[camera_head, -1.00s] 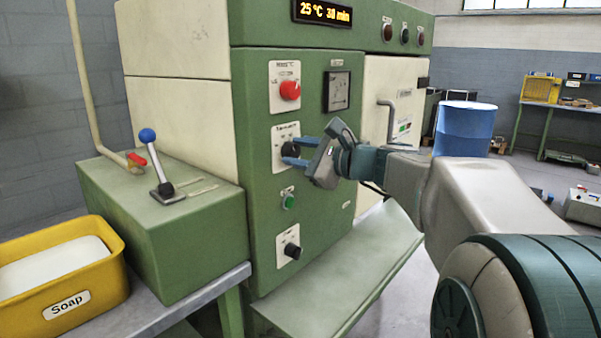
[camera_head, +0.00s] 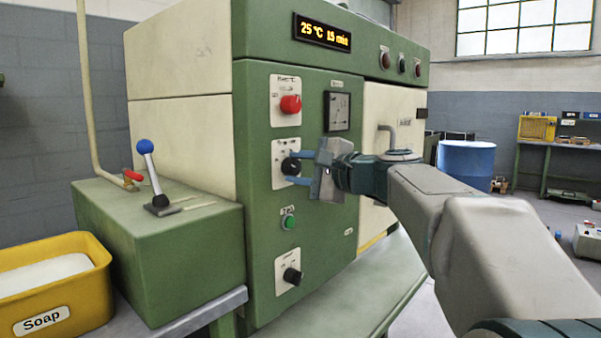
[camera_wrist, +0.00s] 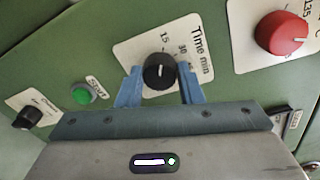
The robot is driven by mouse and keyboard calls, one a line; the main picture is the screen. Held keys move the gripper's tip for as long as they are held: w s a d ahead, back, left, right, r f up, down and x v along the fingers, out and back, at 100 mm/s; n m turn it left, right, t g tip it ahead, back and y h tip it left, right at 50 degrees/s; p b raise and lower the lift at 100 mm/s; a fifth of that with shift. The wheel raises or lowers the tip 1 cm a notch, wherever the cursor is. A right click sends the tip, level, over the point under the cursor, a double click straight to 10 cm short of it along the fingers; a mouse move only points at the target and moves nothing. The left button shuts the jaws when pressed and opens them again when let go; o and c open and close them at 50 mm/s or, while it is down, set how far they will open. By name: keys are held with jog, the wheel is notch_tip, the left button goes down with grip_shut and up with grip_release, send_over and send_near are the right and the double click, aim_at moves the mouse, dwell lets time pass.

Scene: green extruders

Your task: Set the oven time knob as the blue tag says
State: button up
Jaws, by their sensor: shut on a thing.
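The oven time knob (camera_wrist: 159,72) is black, on a white plate marked "Time min" with 15 and 30 readable in the wrist view. Its white mark points roughly towards the 15. It also shows in the head view (camera_head: 291,166). My gripper (camera_head: 300,168) is shut on this knob, with one blue finger on each side; the fingers also show in the wrist view (camera_wrist: 160,85). The oven display (camera_head: 322,32) reads 25 °C 15 min. I see no blue tag in these views.
The red temperature knob (camera_head: 291,104) is above the time knob. The green start button (camera_head: 289,222) and another black knob (camera_head: 292,276) are below. A blue-topped lever (camera_head: 152,175) and a yellow soap tub (camera_head: 85,300) are at left. A blue drum (camera_head: 466,165) stands behind at right.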

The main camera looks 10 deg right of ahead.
jog(key=o, duration=1)
jog(key=shift+c, duration=0.2)
jog(key=p+v, duration=0.2)
jog(key=v, duration=1.1)
jog(key=shift+s+d, duration=0.2)
jog(key=shift+s, duration=0.15)
